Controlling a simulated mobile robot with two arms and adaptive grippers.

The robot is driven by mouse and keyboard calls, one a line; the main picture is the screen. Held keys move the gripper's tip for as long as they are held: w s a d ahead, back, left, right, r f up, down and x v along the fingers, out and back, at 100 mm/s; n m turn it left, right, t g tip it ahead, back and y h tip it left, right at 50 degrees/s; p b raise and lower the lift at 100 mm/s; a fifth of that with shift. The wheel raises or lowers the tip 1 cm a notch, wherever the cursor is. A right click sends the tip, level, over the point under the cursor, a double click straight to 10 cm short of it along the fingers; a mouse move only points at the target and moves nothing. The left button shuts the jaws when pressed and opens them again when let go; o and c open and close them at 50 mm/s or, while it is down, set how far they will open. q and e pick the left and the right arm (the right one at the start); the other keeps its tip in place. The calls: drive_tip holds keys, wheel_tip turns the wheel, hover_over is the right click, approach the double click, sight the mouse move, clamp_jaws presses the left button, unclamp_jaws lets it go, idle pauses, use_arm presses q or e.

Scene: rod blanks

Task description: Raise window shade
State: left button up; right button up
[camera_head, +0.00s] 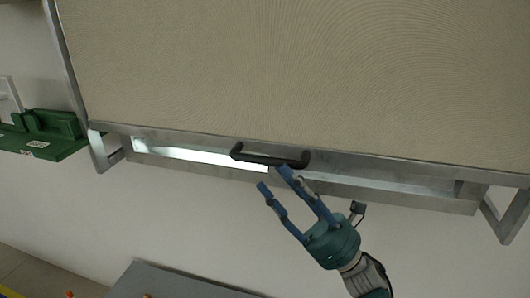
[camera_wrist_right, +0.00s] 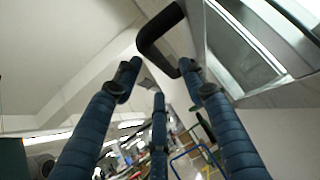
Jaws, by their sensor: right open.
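The beige window shade (camera_head: 300,70) hangs nearly all the way down in its grey metal frame, with a thin bright gap under its bottom bar. A black handle (camera_head: 270,158) is fixed to the middle of that bar. My right gripper (camera_head: 273,178) is open just below the handle, with its blue fingers pointing up at it. In the right wrist view the handle (camera_wrist_right: 156,40) shows beyond the spread fingers (camera_wrist_right: 155,85), close to the tips. I cannot tell whether a fingertip touches it. My left gripper is not in view.
A green holder (camera_head: 45,135) sticks out from the wall at the left. The window frame's lower ledge (camera_head: 400,190) juts out under the shade. A grey surface (camera_head: 170,280) lies low at the bottom. The wall below the window is otherwise clear.

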sight(265, 159)
drive_tip(key=p+x, duration=0.1)
drive_tip(key=x, duration=0.4)
drive_tip(key=shift+p, duration=0.3)
clamp_jaws()
